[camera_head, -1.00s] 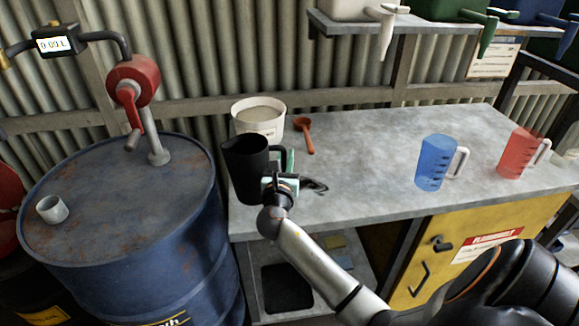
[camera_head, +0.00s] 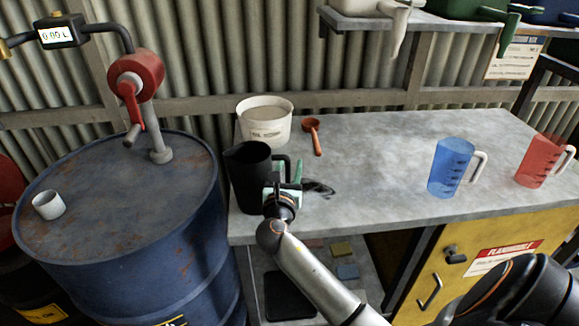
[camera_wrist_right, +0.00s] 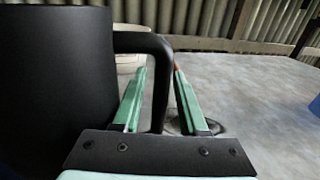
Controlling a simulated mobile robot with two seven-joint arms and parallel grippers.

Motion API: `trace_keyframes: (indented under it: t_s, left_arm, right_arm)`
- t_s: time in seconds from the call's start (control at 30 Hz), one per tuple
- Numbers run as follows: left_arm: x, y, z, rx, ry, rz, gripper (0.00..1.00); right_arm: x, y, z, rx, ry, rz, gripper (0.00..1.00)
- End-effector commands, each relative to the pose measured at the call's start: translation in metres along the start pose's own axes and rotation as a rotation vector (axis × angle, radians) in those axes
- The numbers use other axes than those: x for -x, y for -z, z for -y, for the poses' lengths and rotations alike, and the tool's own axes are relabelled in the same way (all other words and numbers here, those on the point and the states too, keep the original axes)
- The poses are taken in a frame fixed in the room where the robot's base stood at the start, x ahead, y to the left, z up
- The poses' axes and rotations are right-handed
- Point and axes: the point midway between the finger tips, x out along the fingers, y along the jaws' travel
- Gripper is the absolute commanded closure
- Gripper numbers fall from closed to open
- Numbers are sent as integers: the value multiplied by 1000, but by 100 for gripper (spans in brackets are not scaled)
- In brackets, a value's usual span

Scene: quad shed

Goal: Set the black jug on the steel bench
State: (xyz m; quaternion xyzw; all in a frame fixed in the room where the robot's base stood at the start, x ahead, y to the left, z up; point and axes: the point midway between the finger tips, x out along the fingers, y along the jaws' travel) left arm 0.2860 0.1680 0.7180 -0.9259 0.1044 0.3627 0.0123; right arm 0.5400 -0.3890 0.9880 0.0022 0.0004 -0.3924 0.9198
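The black jug (camera_head: 249,178) stands upright on the left end of the steel bench (camera_head: 360,200), close to its front edge. Its handle (camera_wrist_right: 158,75) points right. My right gripper (camera_head: 287,172) is at the handle, with one finger on each side. In the right wrist view my right gripper (camera_wrist_right: 162,95) shows its green fingers apart, with narrow gaps beside the handle. The jug's base is partly hidden in the wrist view. My left gripper is not in view.
A white tub (camera_head: 265,125) and an orange scoop (camera_head: 313,138) are behind the jug. A blue jug (camera_head: 450,170) and a red jug (camera_head: 540,162) stand to the right. A blue drum (camera_head: 110,215) with a white cup (camera_head: 48,205) is left. The bench middle is clear.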

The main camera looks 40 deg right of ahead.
Motion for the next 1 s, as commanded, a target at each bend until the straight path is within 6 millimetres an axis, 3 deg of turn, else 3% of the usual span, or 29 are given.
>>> trace_keyframes:
  t_s: [0.37,0.8,1.0]
  left_arm:
    - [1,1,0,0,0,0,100]
    - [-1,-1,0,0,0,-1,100]
    - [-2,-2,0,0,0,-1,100]
  right_arm:
    - [4,-3,0,0,-1,0,52]
    - [90,-1,0,-1,-1,-3,52]
    - [115,-2,0,-1,0,0,52]
